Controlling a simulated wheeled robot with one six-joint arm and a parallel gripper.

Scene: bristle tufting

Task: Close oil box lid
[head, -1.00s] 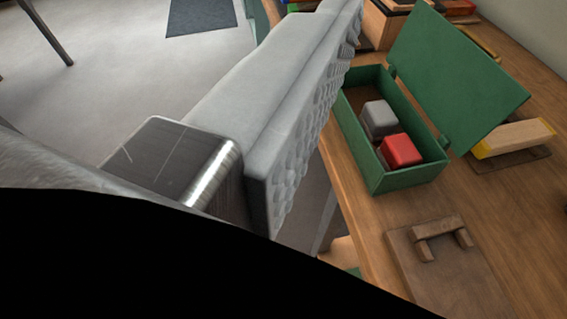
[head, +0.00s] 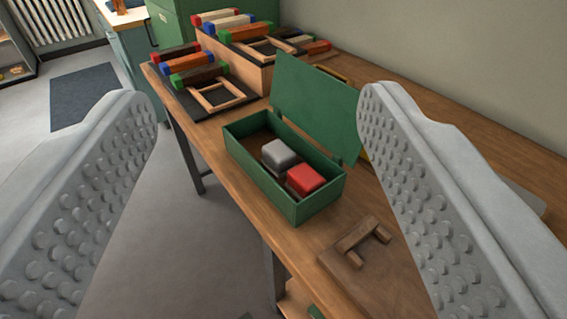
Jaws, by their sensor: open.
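The green oil box (head: 267,187) sits on the wooden bench with its top open. Its green lid (head: 315,105) stands up from the box's far long side, leaning back. Inside the box are a grey block (head: 281,156) and a red block (head: 306,179). My gripper (head: 256,110) is open and empty, with its two grey studded fingers wide apart. In the picture the box and lid show between the fingers, and the right finger overlaps the view close to the lid's right edge. I see no contact with box or lid.
A brown board with a wooden handle (head: 357,236) lies in front of the box on the bench (head: 222,140). Behind and left are dark racks (head: 200,98) with colour-ended bars and a wooden stand (head: 240,70). Open floor (head: 200,235) lies left of the bench.

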